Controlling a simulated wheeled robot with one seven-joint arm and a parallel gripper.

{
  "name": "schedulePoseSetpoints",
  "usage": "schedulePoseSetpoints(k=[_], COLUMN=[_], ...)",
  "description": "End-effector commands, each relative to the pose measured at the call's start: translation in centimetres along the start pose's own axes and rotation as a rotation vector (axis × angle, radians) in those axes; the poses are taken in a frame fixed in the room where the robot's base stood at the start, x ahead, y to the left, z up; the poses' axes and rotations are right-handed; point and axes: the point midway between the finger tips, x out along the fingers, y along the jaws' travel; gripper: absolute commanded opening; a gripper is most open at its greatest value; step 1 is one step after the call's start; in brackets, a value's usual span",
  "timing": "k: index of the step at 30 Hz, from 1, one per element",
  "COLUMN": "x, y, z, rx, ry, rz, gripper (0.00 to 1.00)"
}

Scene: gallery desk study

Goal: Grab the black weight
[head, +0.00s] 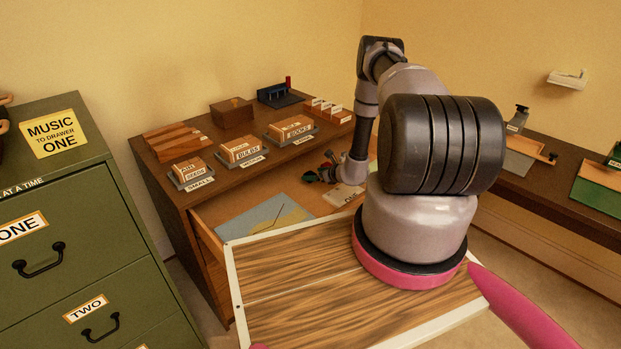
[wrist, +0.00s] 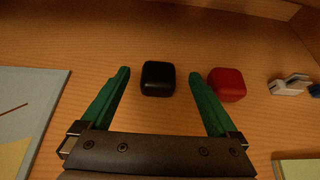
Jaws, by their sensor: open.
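The black weight (wrist: 158,79) is a small dark block with rounded edges. In the wrist view it lies on the wooden floor of the open drawer. My gripper (wrist: 160,73) has two green fingers spread wide. The weight appears between the fingertips in the picture, with a gap on each side; the height of the fingers above it is hard to tell. In the head view my gripper (head: 322,174) is low over the drawer, and I cannot clearly make out the weight there.
A red block (wrist: 227,84) lies just right of the right finger. A small white-and-grey item (wrist: 290,85) is farther right. A blue-grey sheet (wrist: 30,105) lies at left. In the head view, labelled blocks (head: 240,151) stand on the desk above the drawer; a green cabinet (head: 80,230) is at left.

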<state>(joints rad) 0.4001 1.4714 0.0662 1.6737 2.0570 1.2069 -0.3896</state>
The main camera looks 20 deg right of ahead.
Motion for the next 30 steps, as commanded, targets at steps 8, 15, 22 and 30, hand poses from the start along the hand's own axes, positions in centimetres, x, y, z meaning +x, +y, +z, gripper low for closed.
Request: schedulePoseSetpoints(k=[8,15,22,30], x=[1.41,1.38,1.39,1.29], y=[0.03,0.04,0.00,0.00], z=[0.10,0.11,0.20,0.38], rx=[0.000,0.000,-0.001,-0.001], ry=[-0.001,-0.001,-0.002,-0.002], rz=[0.001,0.001,0.001,0.001], gripper=[0.95,0.41,0.00,0.00])
